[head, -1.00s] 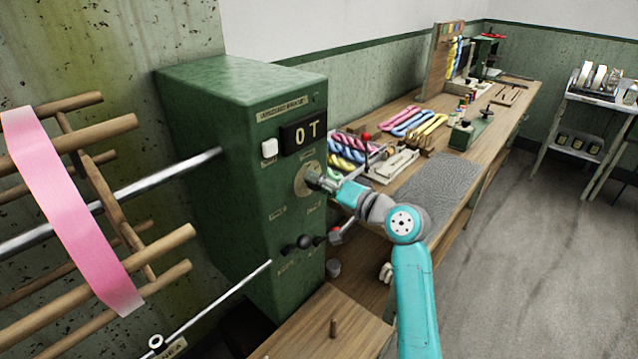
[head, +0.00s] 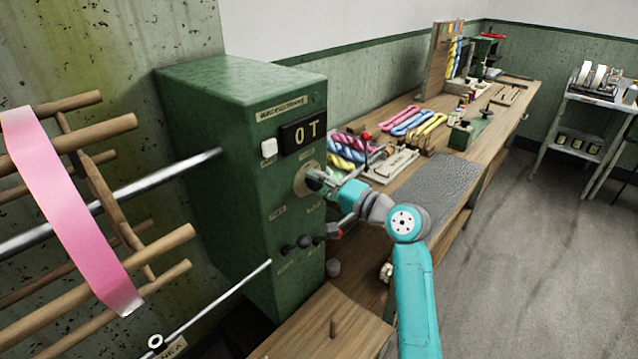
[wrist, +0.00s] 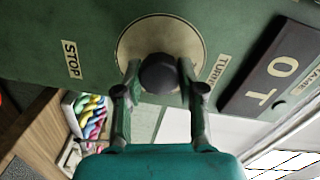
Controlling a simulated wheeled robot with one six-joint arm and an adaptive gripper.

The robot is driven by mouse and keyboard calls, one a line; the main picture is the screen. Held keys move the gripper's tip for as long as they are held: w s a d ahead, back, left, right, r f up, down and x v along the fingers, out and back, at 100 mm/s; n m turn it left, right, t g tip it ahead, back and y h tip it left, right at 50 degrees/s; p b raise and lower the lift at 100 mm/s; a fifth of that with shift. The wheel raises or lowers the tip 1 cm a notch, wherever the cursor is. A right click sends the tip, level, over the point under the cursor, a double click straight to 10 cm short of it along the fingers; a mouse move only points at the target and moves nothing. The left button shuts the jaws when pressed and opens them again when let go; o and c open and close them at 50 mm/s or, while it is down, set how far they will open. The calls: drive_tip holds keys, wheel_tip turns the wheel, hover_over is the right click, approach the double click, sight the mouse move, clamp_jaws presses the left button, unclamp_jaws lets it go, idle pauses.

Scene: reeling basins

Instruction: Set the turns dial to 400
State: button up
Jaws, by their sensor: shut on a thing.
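The turns dial has a dark knob (wrist: 158,74) on a round pale plate (wrist: 140,42), on the front of the green machine box (head: 220,130). In the head view the plate (head: 303,181) shows beside my gripper (head: 322,182), which hides most of the knob. In the wrist view my gripper (wrist: 160,84) has a finger on each side of the knob and is shut on it. The plate's scale and any pointer setting cannot be read. A black display (head: 303,133) above the dial reads "0 T"; it also shows in the wrist view (wrist: 275,78).
A white button (head: 268,147) sits left of the display. Dark knobs (head: 304,242) are lower on the box. Left of it is a wooden reel with a pink band (head: 65,205). A workbench with coloured skeins (head: 420,122) stretches behind my arm. Open floor lies right.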

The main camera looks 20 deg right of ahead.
drive_tip(key=o, duration=1.1)
drive_tip(key=shift+o, duration=0.2)
drive_tip(key=shift+s+d, duration=0.1)
drive_tip(key=v, duration=1.1)
drive_tip(key=shift+s+d, duration=0.15)
drive_tip(key=shift+s, duration=0.2)
drive_tip(key=shift+f, duration=0.1)
